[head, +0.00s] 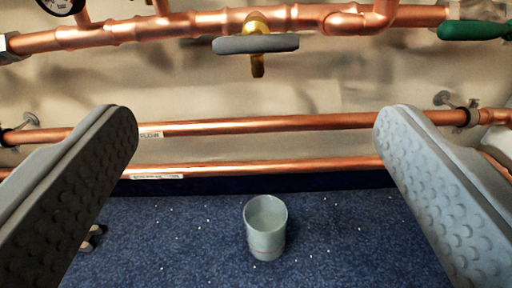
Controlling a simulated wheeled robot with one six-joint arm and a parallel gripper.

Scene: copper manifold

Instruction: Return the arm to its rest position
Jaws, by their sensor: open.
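My gripper (256,160) shows in the head view as two grey, studded fingers, one at each side. They are spread wide apart with nothing held between them. The gripper faces a copper manifold (190,24) on a pale wall. A brass valve with a grey handle (256,44) sits on the upper pipe, above and between the fingers. The rest of my arm is out of view.
Two thinner copper pipes (280,124) run across the wall lower down. A green handle (474,30) is at top right and a dark-rimmed gauge (62,4) at top left. A pale green cup (266,228) stands upright on the speckled blue floor (340,230).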

